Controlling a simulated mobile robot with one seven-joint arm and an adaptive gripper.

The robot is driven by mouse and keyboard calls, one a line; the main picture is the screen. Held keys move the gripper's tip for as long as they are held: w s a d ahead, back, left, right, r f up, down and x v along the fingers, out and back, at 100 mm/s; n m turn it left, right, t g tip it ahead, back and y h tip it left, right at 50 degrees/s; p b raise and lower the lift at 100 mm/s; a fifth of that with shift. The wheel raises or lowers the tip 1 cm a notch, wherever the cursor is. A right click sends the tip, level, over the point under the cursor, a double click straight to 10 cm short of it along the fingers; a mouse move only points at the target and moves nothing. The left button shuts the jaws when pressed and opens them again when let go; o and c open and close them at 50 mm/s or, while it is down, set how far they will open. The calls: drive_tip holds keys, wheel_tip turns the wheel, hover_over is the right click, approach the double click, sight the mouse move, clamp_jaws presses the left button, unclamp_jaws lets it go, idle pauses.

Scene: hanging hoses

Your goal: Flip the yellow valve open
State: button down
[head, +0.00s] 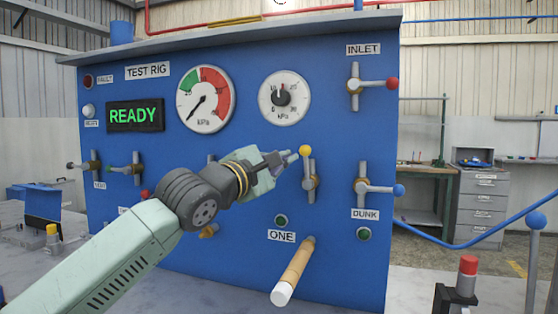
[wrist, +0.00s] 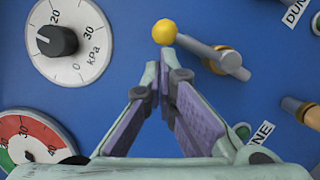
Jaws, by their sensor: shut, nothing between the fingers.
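The yellow valve has a grey lever (wrist: 197,48) with a yellow ball knob (head: 305,150) at its end. In the head view, the knob is at the top and the lever points up, along the valve's upright pipe (head: 311,187). The knob also shows at the top of the wrist view (wrist: 164,31). My gripper (head: 292,155) is just left of the knob in the head view, its fingers together and empty. In the wrist view, the fingertips (wrist: 162,72) point at the knob. I cannot tell whether they touch it.
The blue panel (head: 235,235) carries a red-handled valve (head: 374,83) under INLET and a blue-handled valve (head: 380,188) above DUNK. A tan stub with a white end (head: 294,272) sticks out below ONE. My arm hides part of the panel's lower left. Two gauges are above my gripper.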

drive_tip(key=shift+s+d+r+m+b, duration=0.1)
drive_tip(key=shift+d+r+m+b, duration=0.4)
drive_tip(key=shift+d+b, duration=0.5)
drive_tip(key=shift+a, duration=0.2)
drive_tip(key=shift+f, duration=0.1)
